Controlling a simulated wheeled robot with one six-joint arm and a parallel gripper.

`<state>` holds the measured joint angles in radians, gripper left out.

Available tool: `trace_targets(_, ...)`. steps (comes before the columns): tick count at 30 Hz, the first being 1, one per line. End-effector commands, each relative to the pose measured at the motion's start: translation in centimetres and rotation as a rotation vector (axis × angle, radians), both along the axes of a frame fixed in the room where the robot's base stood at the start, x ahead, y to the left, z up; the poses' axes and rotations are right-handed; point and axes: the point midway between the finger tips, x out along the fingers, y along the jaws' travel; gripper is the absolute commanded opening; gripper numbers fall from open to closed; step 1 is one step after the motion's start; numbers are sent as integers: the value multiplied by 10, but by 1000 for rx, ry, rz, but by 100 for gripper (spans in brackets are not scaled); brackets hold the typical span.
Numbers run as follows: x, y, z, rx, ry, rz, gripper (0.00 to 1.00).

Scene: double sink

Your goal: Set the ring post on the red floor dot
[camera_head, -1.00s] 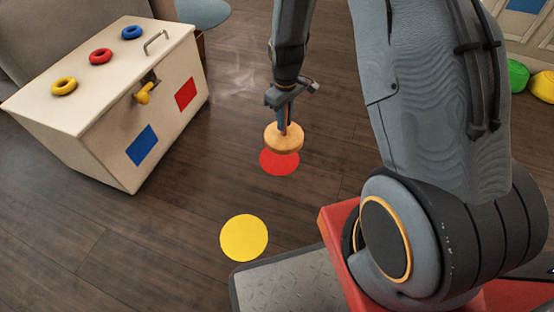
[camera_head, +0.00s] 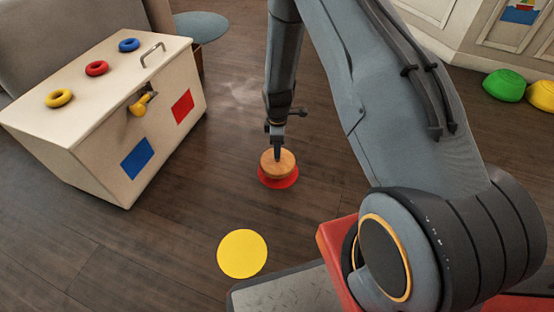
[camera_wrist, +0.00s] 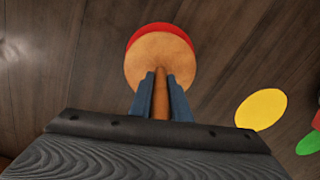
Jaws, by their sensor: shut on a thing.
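The wooden ring post has a round base (camera_head: 278,164) and a thin upright peg. My gripper (camera_head: 278,152) is shut on the peg, above the base. In the wrist view the post's base (camera_wrist: 160,57) lies beyond my two blue-grey fingers (camera_wrist: 161,92), which close on the peg from both sides. The red floor dot (camera_head: 278,184) shows as a rim around the near side and edges of the base. In the wrist view a red crescent (camera_wrist: 162,28) shows past the base's far edge. The base covers most of the dot. I cannot tell whether it touches the floor.
A yellow floor dot (camera_head: 242,254) lies in front. A cream toy chest (camera_head: 125,110) stands at left with yellow (camera_head: 59,98), red (camera_head: 97,68) and blue (camera_head: 129,45) rings on its lid. Green (camera_head: 504,85) and yellow (camera_head: 541,96) domes sit far right. The floor around the red dot is clear.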

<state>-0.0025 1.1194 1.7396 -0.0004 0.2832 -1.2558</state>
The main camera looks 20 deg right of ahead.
Motion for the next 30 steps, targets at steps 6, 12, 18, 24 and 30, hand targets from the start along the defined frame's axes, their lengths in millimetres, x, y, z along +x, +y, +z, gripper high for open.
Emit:
trace_targets(6,1,0,-21,0,-1,-1,0)
trace_targets(12,1,0,-43,0,-1,-1,0)
trace_targets(18,1,0,-41,0,-2,-1,0)
trace_targets(24,0,0,-44,0,-1,-1,21)
trace_targets(30,0,0,-44,0,-1,-1,35)
